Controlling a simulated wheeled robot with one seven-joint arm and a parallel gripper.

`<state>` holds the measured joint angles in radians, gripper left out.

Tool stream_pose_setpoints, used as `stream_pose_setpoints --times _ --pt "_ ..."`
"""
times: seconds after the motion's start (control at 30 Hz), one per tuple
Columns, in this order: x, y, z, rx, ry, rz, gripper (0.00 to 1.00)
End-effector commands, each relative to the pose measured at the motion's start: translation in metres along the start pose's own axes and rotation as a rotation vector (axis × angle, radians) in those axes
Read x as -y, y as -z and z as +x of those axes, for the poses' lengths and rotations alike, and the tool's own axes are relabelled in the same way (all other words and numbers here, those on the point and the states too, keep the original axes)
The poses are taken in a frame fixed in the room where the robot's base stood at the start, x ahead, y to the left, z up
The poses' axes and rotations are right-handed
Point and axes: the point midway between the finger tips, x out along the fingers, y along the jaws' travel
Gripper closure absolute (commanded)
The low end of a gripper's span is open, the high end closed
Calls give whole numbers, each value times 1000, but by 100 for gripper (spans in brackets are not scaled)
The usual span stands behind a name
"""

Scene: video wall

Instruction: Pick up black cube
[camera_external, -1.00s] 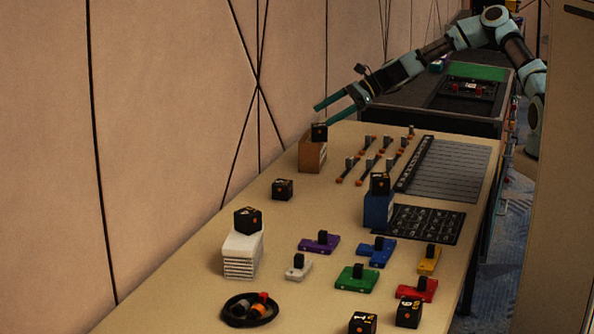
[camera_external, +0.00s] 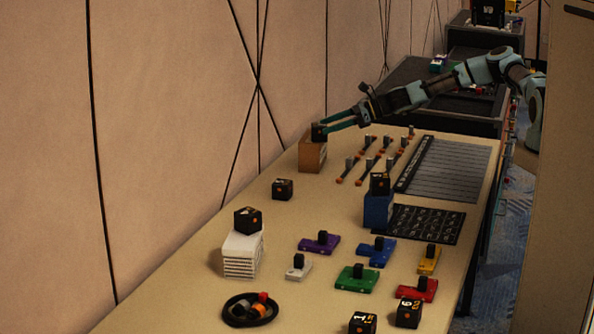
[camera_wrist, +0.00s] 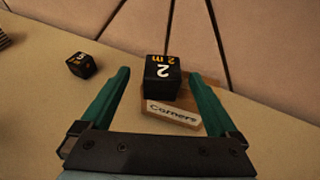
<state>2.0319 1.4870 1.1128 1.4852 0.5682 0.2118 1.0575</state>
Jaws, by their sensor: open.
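A black cube with a white 2 and orange marks (camera_wrist: 162,78) sits on a wooden box labelled "Corners" (camera_wrist: 172,118) in the wrist view. In the external view that cube (camera_external: 318,131) is on top of the brown box (camera_external: 312,154) near the wall. My gripper (camera_wrist: 160,80) is open, its two green fingers on either side of the cube, with a gap visible on both sides. In the external view my gripper (camera_external: 338,119) reaches in from the right at the cube's height.
Another black cube (camera_external: 282,189) lies on the table, also in the wrist view (camera_wrist: 82,65). More black cubes sit on a white stack (camera_external: 243,262), a blue box (camera_external: 378,210) and the front edge. Small levers (camera_external: 368,165) stand right of the wooden box. The wall is close behind.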

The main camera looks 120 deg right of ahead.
Motion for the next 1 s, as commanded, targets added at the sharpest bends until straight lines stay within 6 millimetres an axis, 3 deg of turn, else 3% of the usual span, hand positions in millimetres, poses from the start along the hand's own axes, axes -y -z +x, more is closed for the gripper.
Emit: stream_pose_setpoints --times 0.27,0.6,0.87,1.0 --pt "1 -2 22 0 0 2 5" --pt "3 0 65 -1 0 0 5" --pt "3 2 68 -1 0 0 5" --pt "3 2 68 0 0 0 20"
